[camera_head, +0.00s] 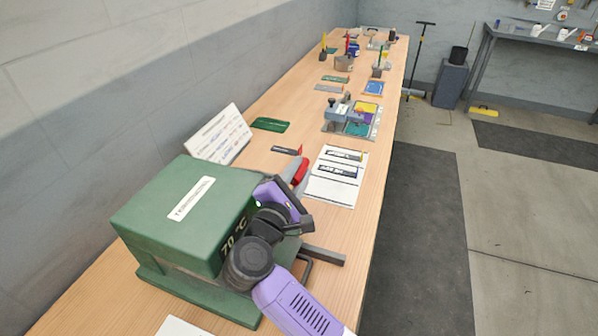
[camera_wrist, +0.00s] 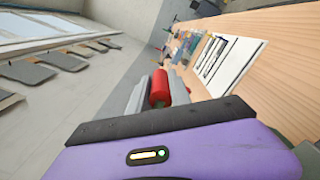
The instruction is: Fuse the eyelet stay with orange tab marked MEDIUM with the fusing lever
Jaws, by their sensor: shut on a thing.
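My gripper (camera_head: 298,171) is at the right side of the green press (camera_head: 150,235), which reads 70 °C. Its grey fingers are shut on a red cylindrical grip, which I take to be the fusing lever's handle (camera_head: 302,172). The red grip also shows between the fingers in the wrist view (camera_wrist: 160,88). The lever's arm is hidden behind my gripper. I cannot make out an eyelet stay with an orange tab in either view; the inside of the press is hidden from the head camera.
A white card (camera_head: 320,190) with dark labelled strips lies beyond my gripper. Several trays and tools stand farther along the bench. The floor aisle (camera_head: 425,230) is clear.

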